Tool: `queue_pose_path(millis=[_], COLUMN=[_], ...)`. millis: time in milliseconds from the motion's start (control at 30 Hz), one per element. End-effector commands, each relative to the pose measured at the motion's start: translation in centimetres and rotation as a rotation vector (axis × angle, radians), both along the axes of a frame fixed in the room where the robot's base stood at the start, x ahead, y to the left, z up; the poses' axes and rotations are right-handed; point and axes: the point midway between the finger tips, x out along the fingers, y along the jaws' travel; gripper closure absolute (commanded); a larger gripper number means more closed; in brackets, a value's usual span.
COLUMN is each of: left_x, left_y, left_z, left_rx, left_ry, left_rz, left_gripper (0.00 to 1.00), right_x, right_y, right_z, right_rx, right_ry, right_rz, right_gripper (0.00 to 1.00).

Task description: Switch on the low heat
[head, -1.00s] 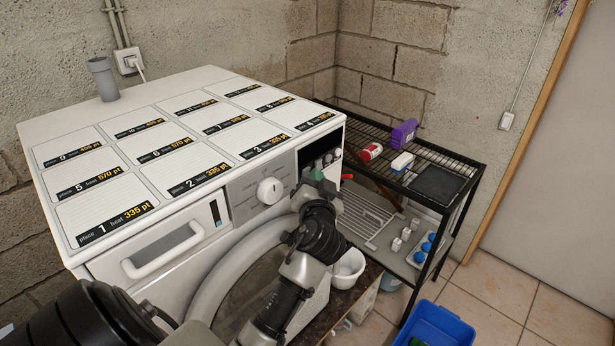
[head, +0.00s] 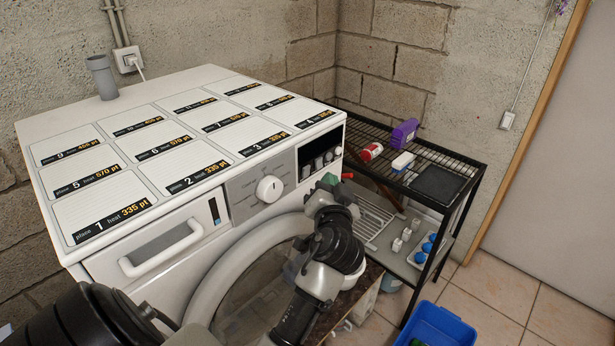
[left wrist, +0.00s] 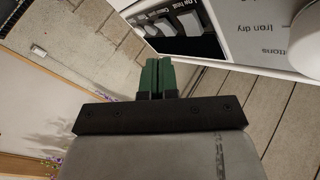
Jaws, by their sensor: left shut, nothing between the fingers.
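The white dryer (head: 165,235) fills the left and middle of the head view. Its dark button panel (head: 321,160), with a row of several pale buttons, is at the right end of its front. In the left wrist view the panel (left wrist: 185,30) is at the top, partly cut off. A "Low heat" label (left wrist: 183,8) shows there, upside down or tilted, next to other labels. My left gripper (head: 330,179) has green fingertips and is shut and empty, just below and in front of the panel. The fingertips (left wrist: 157,72) point toward the buttons; contact cannot be told. My right gripper is out of view.
A round white knob (head: 270,190) sits left of the panel. A black wire rack (head: 440,160) with a red can, a purple item and small things stands to the right. A blue crate (head: 440,325) is on the tiled floor. Numbered cards lie on the dryer's top.

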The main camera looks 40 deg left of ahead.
Motion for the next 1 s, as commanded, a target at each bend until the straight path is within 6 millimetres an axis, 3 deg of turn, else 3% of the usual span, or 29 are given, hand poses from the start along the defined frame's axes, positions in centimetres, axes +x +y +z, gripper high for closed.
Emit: queue_pose_path(millis=[300,867,1000], left_x=[-0.2,-0.2,0.6], left_y=[-2.5,-2.6,-3.2], left_z=[0.3,0.3,-2.0], left_rx=[0.0,0.0,-0.007], left_ry=[-0.001,0.0,0.05], left_rz=[-0.001,-0.001,-0.036], left_gripper=[1.0,1.0,1.0], right_x=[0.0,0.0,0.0], right_y=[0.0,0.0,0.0], right_z=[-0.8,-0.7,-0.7], right_rx=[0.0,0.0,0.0], right_ry=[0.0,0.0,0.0], right_rz=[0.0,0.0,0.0], right_gripper=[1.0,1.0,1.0])
